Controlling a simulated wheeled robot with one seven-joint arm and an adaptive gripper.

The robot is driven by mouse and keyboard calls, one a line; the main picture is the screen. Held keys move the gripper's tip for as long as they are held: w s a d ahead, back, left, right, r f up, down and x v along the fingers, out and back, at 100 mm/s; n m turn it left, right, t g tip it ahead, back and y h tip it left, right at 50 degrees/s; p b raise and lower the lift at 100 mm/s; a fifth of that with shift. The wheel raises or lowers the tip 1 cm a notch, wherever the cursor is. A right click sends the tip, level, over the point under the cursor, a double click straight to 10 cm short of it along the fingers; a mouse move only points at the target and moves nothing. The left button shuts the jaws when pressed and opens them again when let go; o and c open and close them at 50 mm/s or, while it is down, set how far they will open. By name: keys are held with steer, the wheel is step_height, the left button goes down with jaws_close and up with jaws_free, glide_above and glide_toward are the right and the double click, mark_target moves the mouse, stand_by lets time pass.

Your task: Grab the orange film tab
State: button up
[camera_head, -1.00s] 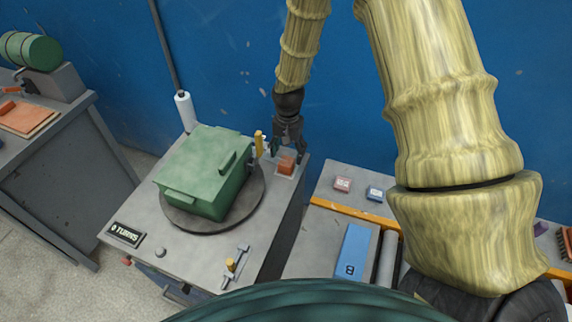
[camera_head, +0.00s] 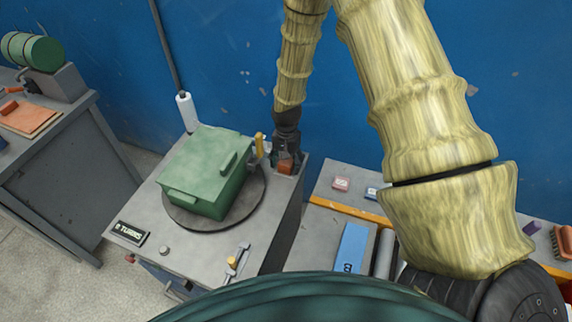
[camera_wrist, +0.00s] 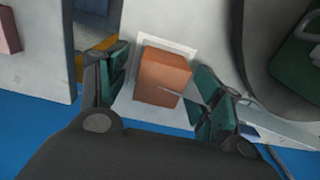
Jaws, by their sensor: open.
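The orange film tab (camera_head: 284,168) is a small orange block at the back right corner of the grey turntable stand. In the wrist view the orange block (camera_wrist: 162,78) sits on a pale square patch between my fingers. My gripper (camera_head: 286,160) points down over it from the wall side and partly hides it. In the wrist view my gripper (camera_wrist: 160,80) is open, with one dark green-padded finger on each side of the block. Gaps show on both sides, so it is not clamped. A thin pale line crosses the block's right side.
A green lidded box (camera_head: 207,172) stands on a dark round turntable (camera_head: 254,204) left of my gripper. A yellow-topped clamp (camera_head: 260,145) is close beside my gripper. A white roll on a post (camera_head: 187,112) stands behind. A lower bench (camera_head: 326,232) is to the right.

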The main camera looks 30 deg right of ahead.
steer(key=c, duration=1.1)
